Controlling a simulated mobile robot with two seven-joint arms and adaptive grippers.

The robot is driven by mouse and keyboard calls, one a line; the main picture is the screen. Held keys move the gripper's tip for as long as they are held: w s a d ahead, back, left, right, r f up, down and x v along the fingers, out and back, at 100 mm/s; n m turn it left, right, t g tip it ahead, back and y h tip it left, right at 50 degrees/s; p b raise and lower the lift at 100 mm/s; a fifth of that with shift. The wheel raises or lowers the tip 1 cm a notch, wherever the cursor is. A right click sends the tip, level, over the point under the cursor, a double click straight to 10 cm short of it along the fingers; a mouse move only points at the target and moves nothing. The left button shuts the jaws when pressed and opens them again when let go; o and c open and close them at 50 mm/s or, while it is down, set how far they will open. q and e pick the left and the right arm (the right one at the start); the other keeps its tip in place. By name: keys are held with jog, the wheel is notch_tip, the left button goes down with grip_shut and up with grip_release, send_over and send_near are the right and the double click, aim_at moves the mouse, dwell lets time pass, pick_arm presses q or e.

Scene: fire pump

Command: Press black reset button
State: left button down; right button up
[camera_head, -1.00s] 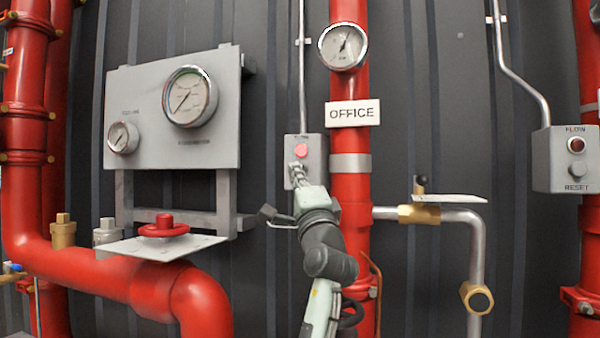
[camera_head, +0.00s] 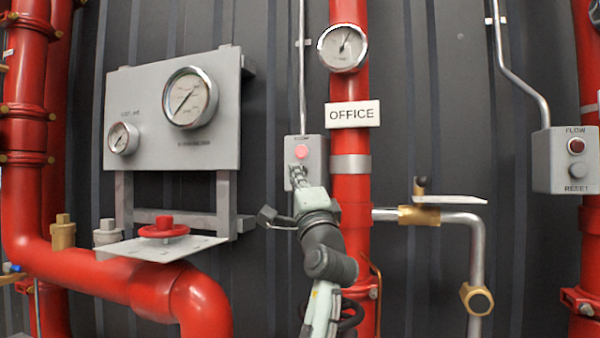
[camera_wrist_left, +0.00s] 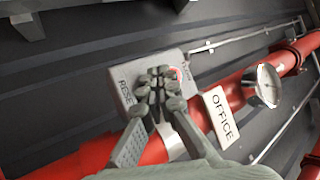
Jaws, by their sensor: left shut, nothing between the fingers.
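A grey control box (camera_head: 317,152) with a pinkish-red lamp (camera_head: 301,152) is fixed beside the central red pipe. My left gripper (camera_head: 298,174) is shut and empty, with its fingertips in front of the lower part of this box. The black reset button is hidden behind the fingers; I cannot tell whether they touch it. In the left wrist view, the closed fingertips (camera_wrist_left: 157,78) cover the middle of the box (camera_wrist_left: 122,96), between its lettering and the lamp. My right gripper is not in view.
A red pipe (camera_head: 350,230) with an OFFICE sign (camera_head: 352,114) and a gauge (camera_head: 343,47) stands right of the box. A gauge panel (camera_head: 150,95) and red valve wheel (camera_head: 164,229) are at left. Another FLOW/RESET box (camera_head: 553,160) is at far right.

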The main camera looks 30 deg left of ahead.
pick_arm(q)
jog(key=shift+w, duration=0.2)
jog(key=shift+w+a, duration=0.1)
jog(key=shift+w, duration=0.15)
jog(key=shift+w+a, duration=0.1)
jog(key=shift+w, duration=0.4)
dwell(0.8)
jog(key=shift+s, duration=0.2)
jog(key=shift+s+d, duration=0.2)
jog(key=shift+s, duration=0.55)
jog(key=shift+s+d+p, duration=0.2)
jog(key=shift+s+p, duration=0.1)
jog(key=shift+s, duration=0.5)
jog(key=shift+s+d+p, duration=0.2)
jog(key=shift+s+p, duration=0.05)
jog(key=shift+s, duration=0.55)
jog(key=shift+s+d+p, duration=0.2)
jog(key=shift+s+p, duration=0.1)
jog(key=shift+s, duration=0.5)
